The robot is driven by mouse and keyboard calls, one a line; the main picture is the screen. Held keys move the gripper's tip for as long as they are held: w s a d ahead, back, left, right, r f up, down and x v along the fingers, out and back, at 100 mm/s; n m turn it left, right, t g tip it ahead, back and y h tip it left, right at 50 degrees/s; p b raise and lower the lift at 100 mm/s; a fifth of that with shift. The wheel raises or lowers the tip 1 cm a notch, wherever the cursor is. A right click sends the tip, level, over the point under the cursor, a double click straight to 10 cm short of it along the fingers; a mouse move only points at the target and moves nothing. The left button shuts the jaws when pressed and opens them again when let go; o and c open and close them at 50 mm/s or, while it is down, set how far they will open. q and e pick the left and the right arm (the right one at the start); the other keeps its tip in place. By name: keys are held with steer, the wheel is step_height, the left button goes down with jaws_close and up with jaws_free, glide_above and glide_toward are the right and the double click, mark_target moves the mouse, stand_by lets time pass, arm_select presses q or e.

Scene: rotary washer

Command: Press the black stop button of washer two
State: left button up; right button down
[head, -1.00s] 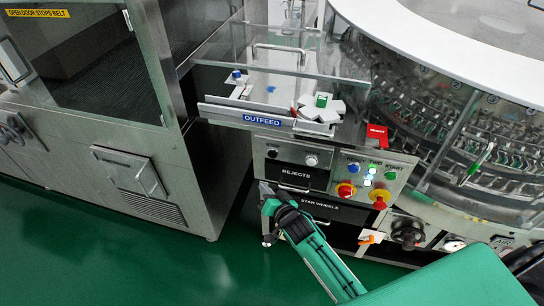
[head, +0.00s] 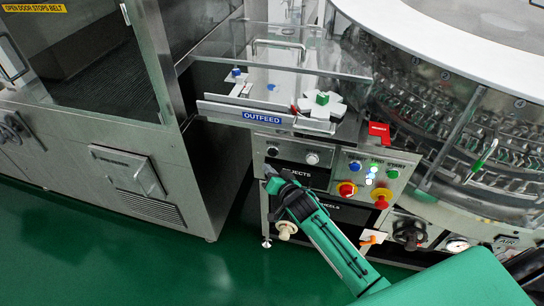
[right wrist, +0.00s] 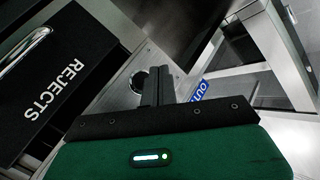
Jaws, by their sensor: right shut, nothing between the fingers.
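A small black button (head: 272,151) sits at the upper left of the steel control panel, just below the outfeed shelf. My right gripper (head: 269,173) is shut and empty, in front of the panel and a little below that button in the head view. In the right wrist view, the shut fingers (right wrist: 160,72) point toward the panel. A round metal-rimmed fitting (right wrist: 138,81) there is partly hidden beside the fingers; I cannot tell if they touch. No label for washer two is readable. My left gripper is out of view.
The REJECTS drawer (head: 322,179) is partly covered by my arm. The OUTFEED shelf (head: 218,112) juts out above. Green floor (head: 110,255) is clear at lower left.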

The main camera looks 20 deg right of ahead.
mark_target(272, 153)
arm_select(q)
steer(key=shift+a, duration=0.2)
arm_select(e)
steer(key=shift+w+d, duration=0.5)
steer(key=shift+w, duration=0.25)
steer(key=shift+w+d, duration=0.45)
steer(key=shift+w, duration=0.25)
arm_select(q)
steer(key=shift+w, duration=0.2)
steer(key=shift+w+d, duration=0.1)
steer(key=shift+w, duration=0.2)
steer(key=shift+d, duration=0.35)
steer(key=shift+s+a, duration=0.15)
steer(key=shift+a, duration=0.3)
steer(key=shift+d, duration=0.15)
arm_select(e)
steer(key=shift+w+d, duration=0.1)
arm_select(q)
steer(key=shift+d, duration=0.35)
arm_select(e)
steer(key=shift+w+d, duration=0.15)
steer(key=shift+w, duration=0.1)
